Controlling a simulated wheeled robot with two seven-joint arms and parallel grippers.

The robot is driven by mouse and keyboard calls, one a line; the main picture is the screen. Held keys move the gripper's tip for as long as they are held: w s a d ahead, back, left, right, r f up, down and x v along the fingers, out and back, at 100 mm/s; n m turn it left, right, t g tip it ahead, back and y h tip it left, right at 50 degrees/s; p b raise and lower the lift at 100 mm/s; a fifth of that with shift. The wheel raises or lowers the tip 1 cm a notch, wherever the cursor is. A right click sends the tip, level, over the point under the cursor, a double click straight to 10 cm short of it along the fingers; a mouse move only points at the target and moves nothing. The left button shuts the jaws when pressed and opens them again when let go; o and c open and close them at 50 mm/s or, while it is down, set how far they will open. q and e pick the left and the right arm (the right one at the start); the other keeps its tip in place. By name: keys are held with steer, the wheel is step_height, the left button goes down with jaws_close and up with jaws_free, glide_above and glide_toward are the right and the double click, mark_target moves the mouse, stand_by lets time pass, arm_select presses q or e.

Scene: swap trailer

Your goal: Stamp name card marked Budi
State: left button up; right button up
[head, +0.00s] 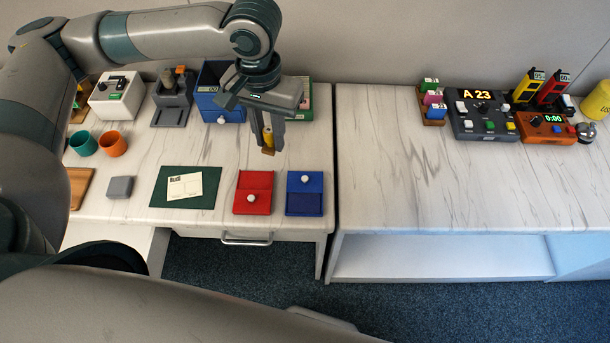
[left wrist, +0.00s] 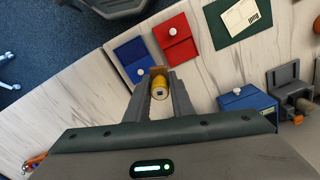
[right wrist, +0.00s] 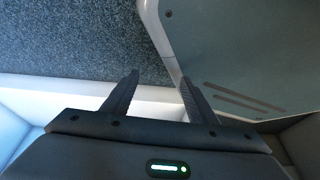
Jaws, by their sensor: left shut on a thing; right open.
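My left gripper (head: 268,146) is shut on a yellow stamp with a wooden-coloured end (head: 267,136), held above the left table. The stamp also shows between the fingers in the left wrist view (left wrist: 159,88). A red box (head: 253,181) and a blue box (head: 304,183), each with a white knob, sit right of the mat. The blue box shows a darker blue inset. My right gripper (right wrist: 160,80) is open and empty.
A grey block (head: 120,187) and teal and orange cups (head: 113,144) stand left of the mat. A blue drawer box (head: 210,100) and a grey stand (head: 172,105) are behind. A second table (head: 430,190) has a clear front; devices line its back.

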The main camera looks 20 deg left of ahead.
arm_select(q)
steer(key=m, duration=0.1)
steer(key=m+p, duration=0.1)
steer(key=d+m, duration=0.1)
steer(key=m, duration=0.1)
steer(key=shift+w+f+p, duration=0.1)
steer(key=shift+f+p, duration=0.25)
steer(key=s+d+f+m+p, duration=0.1)
steer(key=d+f+m+p, duration=0.2)
steer(key=m, duration=1.1)
steer(key=s+d+f+m+p, duration=0.1)
steer(key=d+f+m+p, duration=0.3)
steer(key=m, duration=1.1)
steer(key=p, duration=0.2)
steer(key=shift+s+f+p, duration=0.35)
steer(key=shift+f, duration=0.05)
arm_select(e)
steer(key=s+d+r+g+h, duration=0.1)
steer(key=s+d+r+g, duration=0.2)
steer(key=s+r, duration=0.5)
steer(key=s+d, duration=0.1)
steer(key=s, duration=0.2)
steer(key=shift+d, duration=0.3)
arm_select(q)
steer(key=shift+f, duration=0.2)
arm_select(e)
steer(key=shift+s+f, duration=0.1)
steer(key=shift+f, duration=0.1)
